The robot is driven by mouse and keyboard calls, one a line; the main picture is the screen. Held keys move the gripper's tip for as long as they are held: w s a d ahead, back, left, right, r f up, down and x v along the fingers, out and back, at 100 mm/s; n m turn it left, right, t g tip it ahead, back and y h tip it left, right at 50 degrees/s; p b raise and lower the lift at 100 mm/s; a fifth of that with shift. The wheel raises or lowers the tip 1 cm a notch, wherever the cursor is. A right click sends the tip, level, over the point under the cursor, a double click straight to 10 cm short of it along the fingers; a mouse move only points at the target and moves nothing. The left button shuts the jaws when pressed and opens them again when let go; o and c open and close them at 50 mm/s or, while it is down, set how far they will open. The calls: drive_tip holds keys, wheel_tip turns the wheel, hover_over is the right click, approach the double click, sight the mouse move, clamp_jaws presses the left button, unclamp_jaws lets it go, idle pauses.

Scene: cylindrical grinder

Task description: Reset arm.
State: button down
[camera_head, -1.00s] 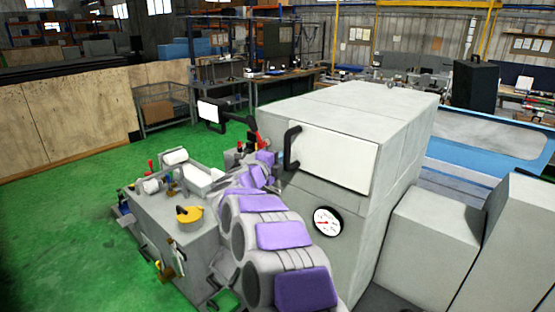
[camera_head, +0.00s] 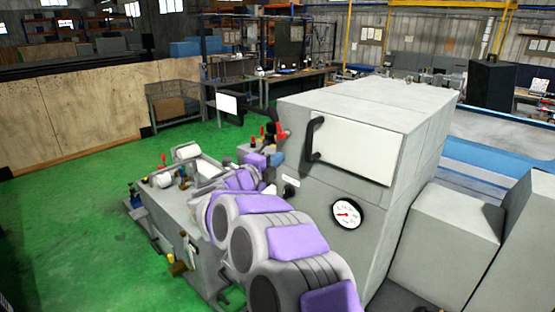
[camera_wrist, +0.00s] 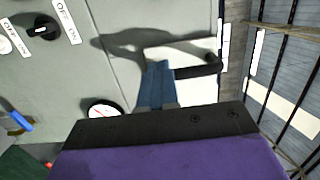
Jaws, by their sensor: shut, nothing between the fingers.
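My arm reaches from the bottom of the head view up beside the grey grinder housing (camera_head: 400,115). My gripper (camera_wrist: 158,68) shows in the wrist view as two blue fingers pressed together, with nothing between them. The fingers are in front of the grey panel, over the white door (camera_wrist: 195,92) with its black handle (camera_wrist: 200,71). I cannot tell the exact gap to the panel. In the head view the gripper is mostly hidden behind my arm's purple and grey links.
The white door (camera_head: 350,148), its black handle (camera_head: 311,140) and a round gauge (camera_head: 346,213) are right of my arm. The grinder's lower bed (camera_head: 180,200) is left of it. A black knob (camera_wrist: 42,29) shows in the wrist view. Green floor (camera_head: 75,220) is clear at left.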

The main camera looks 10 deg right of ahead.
drive_tip(key=s+a+n+t+y+b, duration=0.1)
drive_tip(key=a+n+t+y+b, duration=0.4)
drive_tip(key=a+n+y, duration=0.7)
drive_tip(key=s+a+f+n+g+y+b, duration=0.35)
drive_tip(key=s+f+n+y, duration=0.2)
drive_tip(key=s, duration=0.25)
drive_tip(key=s+d+f+n+g+b, duration=0.2)
drive_tip(key=s+f+n+g+b, duration=0.15)
drive_tip(key=s+f, duration=0.8)
drive_tip(key=s+d+f+n+g+b, duration=0.25)
drive_tip(key=s+f+n+g, duration=0.4)
drive_tip(key=s, duration=0.75)
drive_tip(key=s+d+f+g+h+b, duration=0.1)
drive_tip(key=s+d+f, duration=0.4)
drive_tip(key=s, duration=0.5)
drive_tip(key=s+d+f+g+h+b, duration=0.2)
drive_tip(key=s+d, duration=0.5)
drive_tip(key=s, duration=0.4)
drive_tip(key=shift+d+f+g+h, duration=0.15)
drive_tip(key=shift+f+g+h, duration=0.4)
drive_tip(key=shift+f+g, duration=0.85)
